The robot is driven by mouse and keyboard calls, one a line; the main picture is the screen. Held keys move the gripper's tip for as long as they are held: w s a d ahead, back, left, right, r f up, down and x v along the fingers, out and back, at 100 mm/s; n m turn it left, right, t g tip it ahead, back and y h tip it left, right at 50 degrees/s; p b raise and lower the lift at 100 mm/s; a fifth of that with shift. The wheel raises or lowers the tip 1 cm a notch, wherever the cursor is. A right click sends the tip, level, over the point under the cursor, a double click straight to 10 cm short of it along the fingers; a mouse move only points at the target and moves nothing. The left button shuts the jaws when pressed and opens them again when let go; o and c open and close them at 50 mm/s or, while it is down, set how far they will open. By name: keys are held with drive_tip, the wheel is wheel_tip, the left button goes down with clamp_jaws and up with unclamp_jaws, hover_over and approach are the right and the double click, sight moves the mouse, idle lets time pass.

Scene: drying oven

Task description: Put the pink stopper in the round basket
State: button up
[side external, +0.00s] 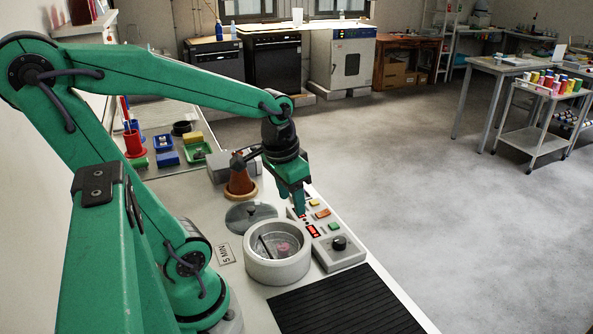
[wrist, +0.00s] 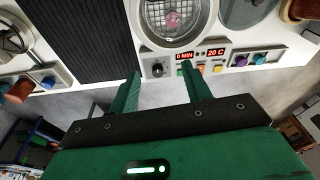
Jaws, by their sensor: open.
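The pink stopper (side external: 284,247) lies inside a round, light grey, open-topped vessel (side external: 263,271) on the bench. In the wrist view the pink stopper (wrist: 171,19) rests on a round mesh-like floor, which looks like the round basket (wrist: 171,34); its outer edge blends with the vessel's inside. My gripper (side external: 302,211) is above the bench, behind and to the right of the vessel in the side view. In the wrist view my gripper (wrist: 160,66) has its two green fingers spread apart with nothing between them.
A control box with a dark knob (side external: 338,243) stands right of the vessel, with red displays (wrist: 200,53) and coloured buttons. A dark round lid (side external: 250,214) lies behind the vessel. A black ribbed mat (side external: 345,302) is in front.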

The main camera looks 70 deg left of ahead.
drive_tip(key=d+r+m+t, duration=0.1)
drive_tip(key=d+r+t, duration=0.2)
drive_tip(key=d+r, duration=0.3)
drive_tip(key=shift+s+d+t+h, duration=0.3)
drive_tip(key=shift+s, duration=0.15)
